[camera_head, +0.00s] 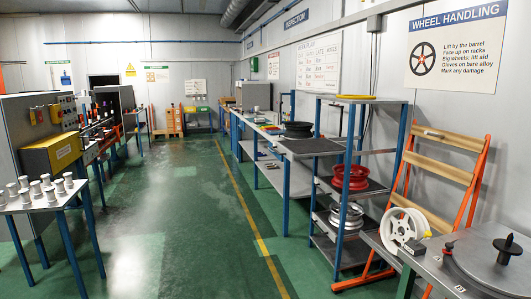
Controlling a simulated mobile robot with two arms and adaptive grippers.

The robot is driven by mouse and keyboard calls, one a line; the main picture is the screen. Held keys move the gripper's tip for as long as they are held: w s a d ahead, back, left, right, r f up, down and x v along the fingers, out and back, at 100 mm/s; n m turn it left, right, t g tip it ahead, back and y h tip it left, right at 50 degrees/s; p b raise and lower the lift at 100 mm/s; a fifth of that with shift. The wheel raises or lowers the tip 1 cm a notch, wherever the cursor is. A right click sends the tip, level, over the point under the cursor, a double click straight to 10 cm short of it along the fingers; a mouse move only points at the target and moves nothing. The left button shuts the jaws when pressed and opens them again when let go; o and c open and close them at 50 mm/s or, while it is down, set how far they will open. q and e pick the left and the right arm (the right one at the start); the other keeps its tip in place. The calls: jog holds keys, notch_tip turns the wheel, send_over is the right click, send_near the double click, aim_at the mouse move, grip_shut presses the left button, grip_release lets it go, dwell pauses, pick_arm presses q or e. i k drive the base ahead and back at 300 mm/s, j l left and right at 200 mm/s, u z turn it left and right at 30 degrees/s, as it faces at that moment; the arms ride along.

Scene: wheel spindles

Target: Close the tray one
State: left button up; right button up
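I cannot make out for certain which thing is tray one. A grey bench (432,272) at the lower right bears small white labels too small to read surely. On it stand a dark round plate with a black spindle (507,247) and a small grey block (413,246). A white wheel (402,228) stands upright beside the block. Neither of my grippers shows in the head view.
A blue-framed shelf holds a red wheel (351,177) and silver wheels (347,215). An orange rack (438,170) leans behind the bench. A table (45,203) with several pale cylinders stands left, near a yellow box (54,152). The green floor (180,215) between is clear.

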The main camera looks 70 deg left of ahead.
aim_at(291, 148)
jog(key=u, duration=2.1)
jog(key=i+z, duration=0.1)
jog(key=i, duration=0.55)
jog(key=i+j, duration=0.15)
jog(key=i, duration=0.45)
jog(key=i+j+z, duration=0.15)
jog(key=i, duration=0.5)
